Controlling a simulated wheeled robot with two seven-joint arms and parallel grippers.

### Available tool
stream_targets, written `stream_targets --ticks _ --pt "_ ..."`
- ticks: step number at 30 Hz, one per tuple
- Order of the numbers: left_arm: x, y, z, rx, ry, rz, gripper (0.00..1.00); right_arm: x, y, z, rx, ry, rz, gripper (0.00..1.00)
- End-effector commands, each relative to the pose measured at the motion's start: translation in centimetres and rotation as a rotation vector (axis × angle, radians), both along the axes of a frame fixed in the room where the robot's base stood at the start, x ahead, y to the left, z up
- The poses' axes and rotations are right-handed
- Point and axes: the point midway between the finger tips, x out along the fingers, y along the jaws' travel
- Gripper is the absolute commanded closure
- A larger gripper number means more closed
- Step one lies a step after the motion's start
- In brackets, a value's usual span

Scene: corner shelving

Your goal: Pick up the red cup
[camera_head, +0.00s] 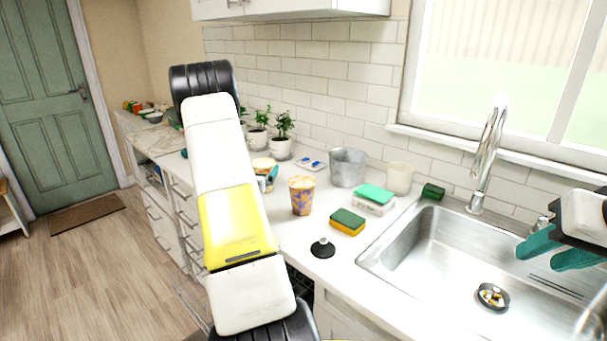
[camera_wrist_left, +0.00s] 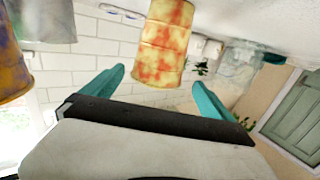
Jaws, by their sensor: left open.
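The red cup, mottled red and yellow, shows in the left wrist view (camera_wrist_left: 165,42), where the picture is upside down. It stands on the counter, and in the head view its cream rim (camera_head: 263,162) shows beside my left arm, which hides part of it. My left gripper (camera_wrist_left: 158,78) is open and empty, its teal fingertips on either side of the cup in the picture; contact cannot be told. In the head view only a bit of its teal finger (camera_head: 273,176) shows. My right gripper (camera_head: 537,261) is open and empty above the sink's right side.
A purple and yellow cup (camera_head: 302,196) and a grey bucket (camera_head: 347,167) stand close on the right. A sponge (camera_head: 347,222), a soap box (camera_head: 373,204), a black stopper (camera_head: 322,248) and a white cup (camera_head: 399,178) are nearer the sink (camera_head: 440,262). Potted plants (camera_head: 281,147) stand behind.

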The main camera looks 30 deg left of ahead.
Motion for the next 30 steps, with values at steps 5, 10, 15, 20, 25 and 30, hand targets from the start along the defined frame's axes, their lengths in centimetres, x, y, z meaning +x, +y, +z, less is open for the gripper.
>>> stream_targets --ticks 5,10,15,20,25,30 --pt "1.8 0.5 -0.2 0.001 -0.002 0.0 0.02 0.0 0.0 0.0 0.0 0.0 0.0 0.64" --pt "3.9 0.8 -0.5 -0.001 -0.001 -0.002 0.02 0.0 0.0 0.0 0.0 0.0 0.0 0.64" --pt "6.4 1.4 -0.8 0.001 -0.002 0.0 0.02 0.0 0.0 0.0 0.0 0.0 0.0 0.64" --pt "7.4 1.7 -0.9 -0.001 -0.001 0.0 0.02 0.0 0.0 0.0 0.0 0.0 0.0 0.64" --pt "7.4 1.7 -0.9 -0.001 -0.001 0.0 0.02 0.0 0.0 0.0 0.0 0.0 0.0 0.64" --pt "7.4 1.7 -0.9 -0.001 -0.001 0.0 0.3 0.0 0.0 0.0 0.0 0.0 0.0 0.64"
